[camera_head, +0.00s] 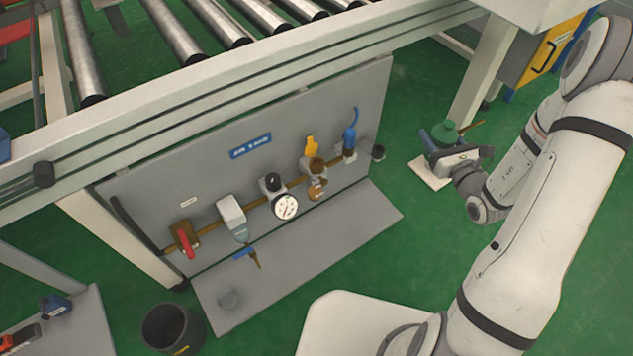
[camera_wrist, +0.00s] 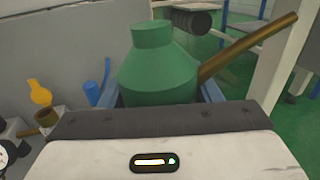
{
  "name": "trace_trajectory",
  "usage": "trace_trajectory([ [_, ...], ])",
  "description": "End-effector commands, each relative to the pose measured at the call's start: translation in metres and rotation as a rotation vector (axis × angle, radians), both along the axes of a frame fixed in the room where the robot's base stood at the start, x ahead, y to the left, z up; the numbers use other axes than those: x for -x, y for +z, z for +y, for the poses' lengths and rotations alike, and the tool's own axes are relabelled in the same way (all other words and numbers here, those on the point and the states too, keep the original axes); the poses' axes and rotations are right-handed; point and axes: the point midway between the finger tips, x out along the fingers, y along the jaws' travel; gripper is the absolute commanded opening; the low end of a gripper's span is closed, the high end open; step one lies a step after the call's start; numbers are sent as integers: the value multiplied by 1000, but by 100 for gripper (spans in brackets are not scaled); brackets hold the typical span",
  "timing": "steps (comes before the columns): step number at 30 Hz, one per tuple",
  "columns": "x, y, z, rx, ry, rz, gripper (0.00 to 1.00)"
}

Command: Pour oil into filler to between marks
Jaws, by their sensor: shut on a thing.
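A green oil can (camera_head: 446,134) with a long brown spout stands upright in my gripper (camera_head: 438,146), at the right in the head view. The can also fills the middle of the wrist view (camera_wrist: 158,68), its spout pointing up to the right. My gripper's blue fingers are shut on the can's body. The can is over or on a small pale board (camera_head: 430,172); I cannot tell whether they touch. The likely filler is the yellow-topped brown fitting (camera_head: 314,160) on the grey panel, left of my gripper; its yellow top also shows in the wrist view (camera_wrist: 40,92). Its oil level and marks are too small to read.
The grey panel (camera_head: 150,190) carries a red-handled valve (camera_head: 186,238), a round gauge (camera_head: 286,206) and a blue-topped fitting (camera_head: 349,142). A roller conveyor (camera_head: 250,85) runs above it. A black bin (camera_head: 172,328) stands at the lower left. Green floor lies open between panel and arm.

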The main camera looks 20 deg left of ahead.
Motion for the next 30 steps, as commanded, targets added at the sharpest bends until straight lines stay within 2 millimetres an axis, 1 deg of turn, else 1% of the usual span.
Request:
trace_trajectory([
  [1,0,-4,16,-1,57,-2,25],
  [2,0,-6,27,-2,99,-1,25],
  [4,4,-12,57,-2,219,1,25],
  [5,7,-16,73,-4,281,2,25],
  [6,12,-20,94,-4,371,2,25],
  [8,24,-28,127,-6,513,5,25],
  [9,33,-34,148,-7,611,7,25],
  [11,50,-43,177,-8,760,10,25],
  [12,63,-49,195,-9,859,13,25],
  [15,94,-65,230,-10,1087,19,25],
  [18,123,-78,252,-11,1276,24,25],
  [21,142,-88,264,-11,1409,27,25],
  [24,153,-93,268,-13,1481,37,25],
  [26,157,-94,269,-21,1500,60,25],
  [30,163,-94,267,-80,1501,191,25],
])
